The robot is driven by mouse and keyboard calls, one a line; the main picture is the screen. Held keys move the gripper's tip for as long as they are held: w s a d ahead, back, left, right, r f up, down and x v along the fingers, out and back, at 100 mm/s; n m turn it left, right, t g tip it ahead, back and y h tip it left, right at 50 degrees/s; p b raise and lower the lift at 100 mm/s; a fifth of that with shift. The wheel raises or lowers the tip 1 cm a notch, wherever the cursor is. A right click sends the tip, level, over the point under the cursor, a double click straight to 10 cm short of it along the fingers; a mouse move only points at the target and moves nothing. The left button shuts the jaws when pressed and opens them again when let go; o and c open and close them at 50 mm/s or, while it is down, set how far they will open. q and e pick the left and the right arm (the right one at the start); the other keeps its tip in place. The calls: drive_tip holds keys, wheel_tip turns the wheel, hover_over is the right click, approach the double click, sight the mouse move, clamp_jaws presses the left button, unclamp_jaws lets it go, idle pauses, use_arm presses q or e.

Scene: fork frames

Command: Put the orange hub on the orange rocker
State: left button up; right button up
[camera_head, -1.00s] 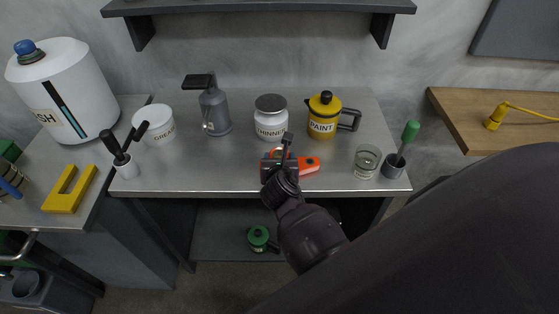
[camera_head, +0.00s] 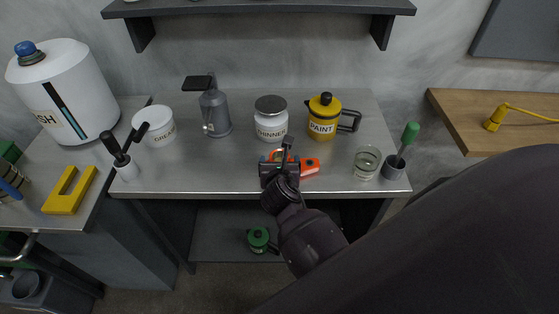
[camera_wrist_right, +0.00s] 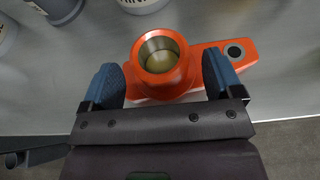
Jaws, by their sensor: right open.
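The orange hub (camera_wrist_right: 160,65) is a short ring-shaped cylinder with a metal-lined bore. It stands upright at the left part of the orange rocker (camera_wrist_right: 240,60), a flat plate with a small dark-rimmed hole at its right end. The hub looks set on the rocker, but its lower edge is partly hidden. My right gripper (camera_wrist_right: 160,78) is open, its blue fingers either side of the hub, with a gap visible at the right. In the head view the rocker (camera_head: 309,166) pokes out right of my right gripper (camera_head: 279,161), which hides most of the hub. My left gripper is not in view.
Behind stand the thinner jar (camera_head: 271,121), yellow paint pot (camera_head: 323,118), grey pump can (camera_head: 214,113) and grease tub (camera_head: 158,126). A glass (camera_head: 366,162) and a grey cup with a green-handled tool (camera_head: 394,167) are at the right. The bench's left middle is clear.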

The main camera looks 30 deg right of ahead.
drive_tip(key=v, duration=1)
drive_tip(key=s+d+f+m+y, duration=0.1)
drive_tip(key=s+f+m+y, duration=0.2)
drive_tip(key=m, duration=1.1)
drive_tip(key=s+d+f+m+y, duration=0.2)
drive_tip(key=s+f+m+y, duration=0.2)
drive_tip(key=s+f+m, duration=0.4)
drive_tip(key=s+m, duration=0.1)
drive_tip(key=m, duration=0.6)
drive_tip(key=shift+d+p, duration=0.3)
drive_tip(key=shift+f+b, duration=0.2)
drive_tip(key=shift+b, duration=0.1)
